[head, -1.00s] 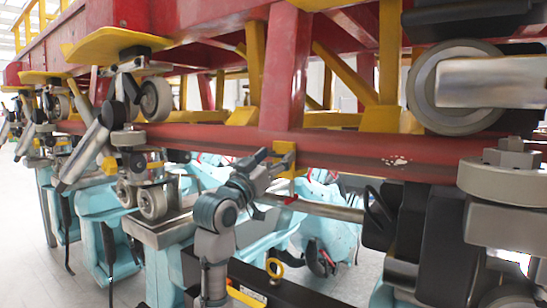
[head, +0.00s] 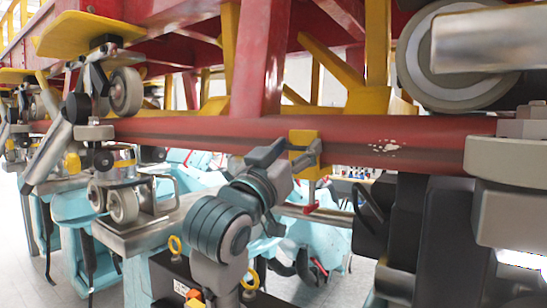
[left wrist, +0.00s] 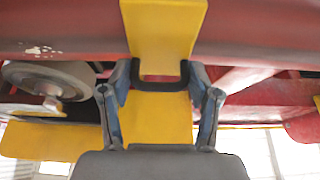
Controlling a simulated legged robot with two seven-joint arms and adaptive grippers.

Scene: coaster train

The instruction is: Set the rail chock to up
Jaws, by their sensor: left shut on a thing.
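The rail chock (head: 304,139) is a yellow block on the front of the long red rail, just right of a red upright post. A small red piece (head: 310,205) hangs below it. The fingers hide part of the chock. My right gripper is not in view.
The red rail (head: 420,145) runs across the view. A large grey wheel (head: 455,85) and a black and grey assembly (head: 430,235) stand close on the right. A wheel bogie (head: 115,190) is on the left.

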